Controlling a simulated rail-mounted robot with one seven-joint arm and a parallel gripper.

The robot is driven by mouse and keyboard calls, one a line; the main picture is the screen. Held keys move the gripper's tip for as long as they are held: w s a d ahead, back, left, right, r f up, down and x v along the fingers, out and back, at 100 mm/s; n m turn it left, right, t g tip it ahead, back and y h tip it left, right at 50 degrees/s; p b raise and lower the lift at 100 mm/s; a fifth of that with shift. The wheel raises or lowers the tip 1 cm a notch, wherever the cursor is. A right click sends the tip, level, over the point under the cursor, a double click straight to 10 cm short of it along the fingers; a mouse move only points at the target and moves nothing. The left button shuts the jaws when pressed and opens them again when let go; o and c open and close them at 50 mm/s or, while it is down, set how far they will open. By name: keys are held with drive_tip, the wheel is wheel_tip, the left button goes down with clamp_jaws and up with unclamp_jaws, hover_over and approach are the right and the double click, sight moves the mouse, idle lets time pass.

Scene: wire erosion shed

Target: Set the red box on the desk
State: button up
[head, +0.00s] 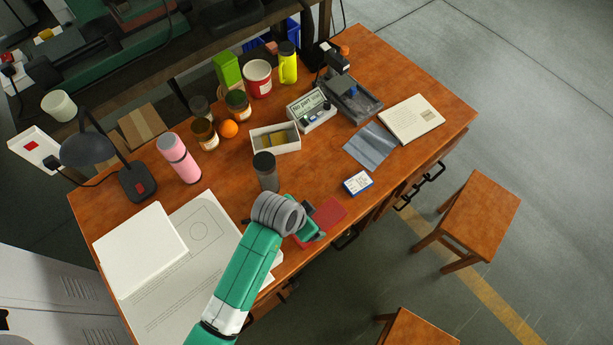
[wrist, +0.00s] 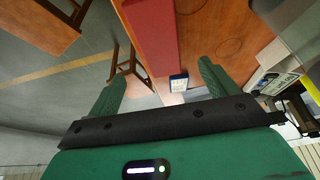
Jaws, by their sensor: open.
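The red box (head: 330,212) is at the front edge of the desk (head: 222,178), just beyond my gripper (head: 314,232) and partly hidden by it. In the wrist view, the red box (wrist: 152,35) runs in from the top edge, and its near end shows above and between the open fingers of my gripper (wrist: 162,75). The fingers are apart with nothing gripped between them. The box appears to lie flat at the desk edge, but its contact with the desk top is hidden.
A small blue-and-white box (head: 357,183) lies right of the red box. A dark grey bottle (head: 266,172) stands behind my wrist. Large paper sheets (head: 190,262) cover the desk's left side. Stools (head: 470,215) stand on the floor at right.

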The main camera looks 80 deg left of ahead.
drive_tip(key=shift+s+r, duration=0.15)
drive_tip(key=shift+r, duration=0.3)
drive_tip(key=w+a+r+m+t+y, duration=0.1)
drive_tip(key=w+r+t+y, duration=0.15)
drive_tip(key=w+r, duration=0.75)
drive_tip(key=w+d+r+m+t, duration=0.1)
drive_tip(key=w+d+r+t, duration=0.2)
drive_tip(key=w+r, duration=0.35)
drive_tip(key=w+d+r+m+t, duration=0.1)
drive_tip(key=w+d+r+t, duration=0.15)
drive_tip(key=r, duration=0.75)
drive_tip(key=w+d+r+t, duration=0.2)
drive_tip(key=w+d+r, duration=0.1)
drive_tip(key=w+r, duration=0.4)
drive_tip(key=d+r+m+t, duration=0.1)
drive_tip(key=d+r+t, duration=0.3)
drive_tip(key=r, duration=0.5)
drive_tip(key=d+r+m+t, duration=0.1)
drive_tip(key=d+r, duration=0.6)
drive_tip(key=r, duration=0.1)
drive_tip(key=s+d+r+t+h, duration=0.2)
drive_tip(key=s+d+r+t, duration=0.1)
drive_tip(key=d+r, duration=0.3)
drive_tip(key=s+d+r+t+h, duration=0.2)
drive_tip(key=d+r, duration=0.3)
drive_tip(key=r, duration=0.5)
drive_tip(key=shift+s+d+m+t+h, duration=0.4)
drive_tip(key=shift+s+t, duration=0.2)
drive_tip(key=shift+s, duration=0.2)
